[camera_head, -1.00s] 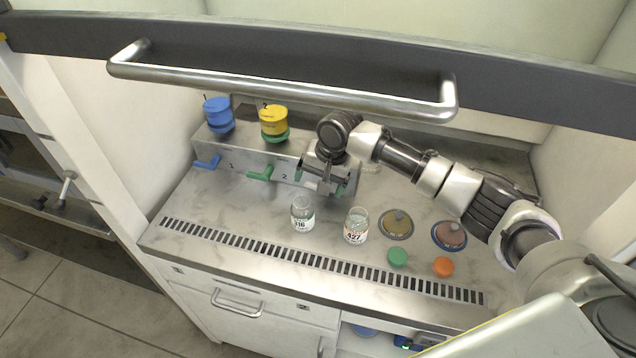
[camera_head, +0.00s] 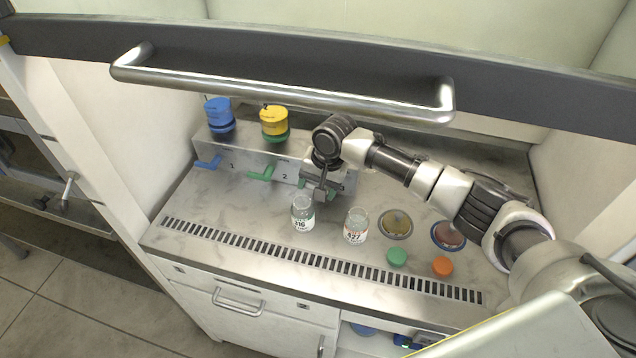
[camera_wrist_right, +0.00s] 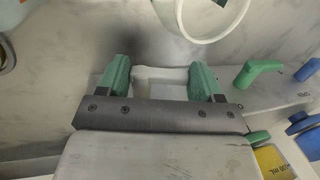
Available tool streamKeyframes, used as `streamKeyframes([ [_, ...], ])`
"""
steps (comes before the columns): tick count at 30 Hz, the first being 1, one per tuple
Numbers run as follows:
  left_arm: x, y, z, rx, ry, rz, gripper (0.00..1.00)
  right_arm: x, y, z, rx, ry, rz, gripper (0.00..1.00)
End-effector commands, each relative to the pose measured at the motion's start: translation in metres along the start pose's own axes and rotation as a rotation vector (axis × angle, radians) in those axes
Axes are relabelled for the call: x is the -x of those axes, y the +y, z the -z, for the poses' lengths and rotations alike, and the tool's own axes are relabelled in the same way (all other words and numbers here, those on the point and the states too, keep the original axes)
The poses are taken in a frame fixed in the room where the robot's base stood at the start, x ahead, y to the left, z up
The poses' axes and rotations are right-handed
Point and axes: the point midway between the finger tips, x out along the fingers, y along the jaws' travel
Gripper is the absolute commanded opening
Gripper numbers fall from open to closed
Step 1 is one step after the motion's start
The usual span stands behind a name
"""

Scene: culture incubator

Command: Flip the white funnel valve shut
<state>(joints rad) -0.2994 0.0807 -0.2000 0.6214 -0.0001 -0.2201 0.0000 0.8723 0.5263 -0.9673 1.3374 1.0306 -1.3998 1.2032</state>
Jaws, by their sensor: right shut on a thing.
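The white funnel valve handle (camera_wrist_right: 160,76) shows in the right wrist view as a pale piece between the green-padded fingers. In the head view my gripper and wrist hide it. My right gripper (camera_head: 318,190) is at the right end of the funnel manifold's front (camera_head: 240,167), just behind the jars. It also shows in the right wrist view (camera_wrist_right: 160,82), shut on the white valve handle. My left gripper is not in view.
Green (camera_head: 261,173) and blue (camera_head: 208,163) valve handles stick out left of my gripper. Jars 316 (camera_head: 303,214) and 427 (camera_head: 356,226) stand close in front. Two dishes (camera_head: 396,223) (camera_head: 448,235) and green (camera_head: 397,257) and orange (camera_head: 442,265) caps lie right. The sash handle (camera_head: 280,92) crosses above.

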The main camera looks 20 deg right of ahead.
Motion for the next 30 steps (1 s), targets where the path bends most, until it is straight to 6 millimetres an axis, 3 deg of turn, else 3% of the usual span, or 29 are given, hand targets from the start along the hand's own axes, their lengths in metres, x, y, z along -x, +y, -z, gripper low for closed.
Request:
streamKeyframes([
  [1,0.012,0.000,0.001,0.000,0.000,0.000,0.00,0.005,-0.003,0.000,-0.002,-0.001,-0.026,0.42],
  [6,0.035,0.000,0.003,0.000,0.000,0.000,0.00,0.003,-0.004,0.000,-0.002,-0.001,-0.143,0.42],
  [22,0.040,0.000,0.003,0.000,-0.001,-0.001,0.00,-0.004,-0.002,0.001,-0.001,0.001,-0.238,0.42],
  [23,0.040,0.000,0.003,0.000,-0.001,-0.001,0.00,-0.004,-0.002,0.001,-0.001,0.001,-0.238,0.70],
  [27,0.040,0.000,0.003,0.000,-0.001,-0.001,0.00,-0.004,-0.002,0.001,-0.001,0.001,-0.238,0.92],
  [30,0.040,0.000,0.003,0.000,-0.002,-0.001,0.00,-0.004,-0.002,0.000,-0.001,0.000,-0.237,0.92],
])
